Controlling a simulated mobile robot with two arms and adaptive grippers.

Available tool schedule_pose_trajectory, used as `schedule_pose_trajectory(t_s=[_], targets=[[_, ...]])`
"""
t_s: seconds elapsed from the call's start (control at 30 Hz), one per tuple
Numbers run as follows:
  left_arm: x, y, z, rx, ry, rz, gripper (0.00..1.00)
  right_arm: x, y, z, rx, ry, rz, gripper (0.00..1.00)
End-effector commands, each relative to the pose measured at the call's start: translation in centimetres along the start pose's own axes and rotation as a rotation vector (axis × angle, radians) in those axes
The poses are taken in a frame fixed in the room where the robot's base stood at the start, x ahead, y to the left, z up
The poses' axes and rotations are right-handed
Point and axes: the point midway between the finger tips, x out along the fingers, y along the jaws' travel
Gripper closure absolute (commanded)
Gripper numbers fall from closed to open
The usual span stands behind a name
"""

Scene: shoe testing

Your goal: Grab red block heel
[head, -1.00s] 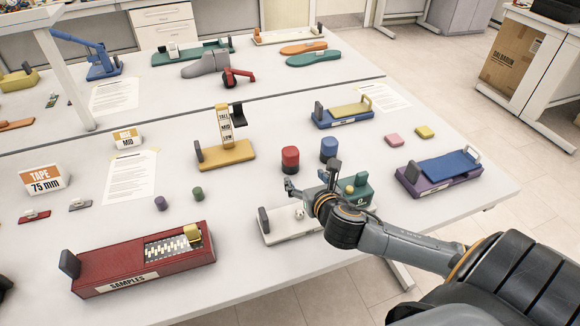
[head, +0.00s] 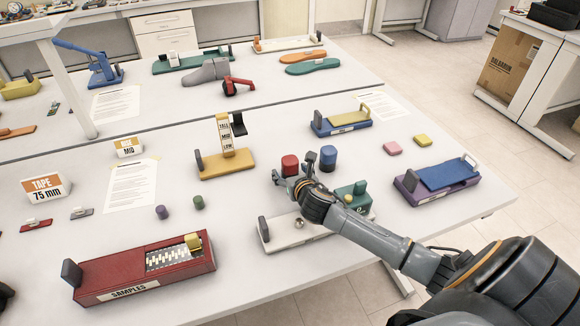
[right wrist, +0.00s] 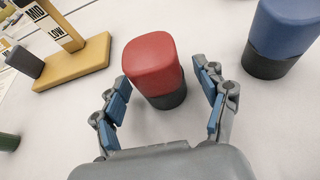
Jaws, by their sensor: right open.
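The red block heel (head: 290,165) stands upright on the table, red on top with a dark base. My right gripper (head: 292,181) is open just in front of it. In the right wrist view the red block heel (right wrist: 153,66) stands between and slightly beyond the two blue-padded fingertips of my right gripper (right wrist: 163,92). Clear table shows on both sides of the heel, and the fingers do not appear to touch it. My left gripper is not in view.
A blue block heel (head: 328,158) stands close to the right. A yellow height gauge (head: 226,163) stands to the left. Small purple (head: 161,212) and green (head: 198,202) pegs stand left.

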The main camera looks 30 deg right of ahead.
Motion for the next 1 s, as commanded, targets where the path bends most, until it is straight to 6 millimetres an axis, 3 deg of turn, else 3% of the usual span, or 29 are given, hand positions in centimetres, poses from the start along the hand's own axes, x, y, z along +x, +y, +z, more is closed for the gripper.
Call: schedule_pose_trajectory(t_s=[0.13,0.4,0.7,1.0], targets=[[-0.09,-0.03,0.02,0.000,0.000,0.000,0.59,1.29,-0.01,0.01,0.001,0.000,-0.001,0.27],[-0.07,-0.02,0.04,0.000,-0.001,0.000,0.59,1.47,-0.04,-0.05,0.000,0.000,0.000,0.27],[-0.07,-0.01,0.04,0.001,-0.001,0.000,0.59,1.45,-0.05,-0.05,0.000,0.000,0.000,0.87],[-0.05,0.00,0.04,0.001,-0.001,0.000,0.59,1.40,-0.05,0.11,-0.001,-0.001,0.000,0.87]])
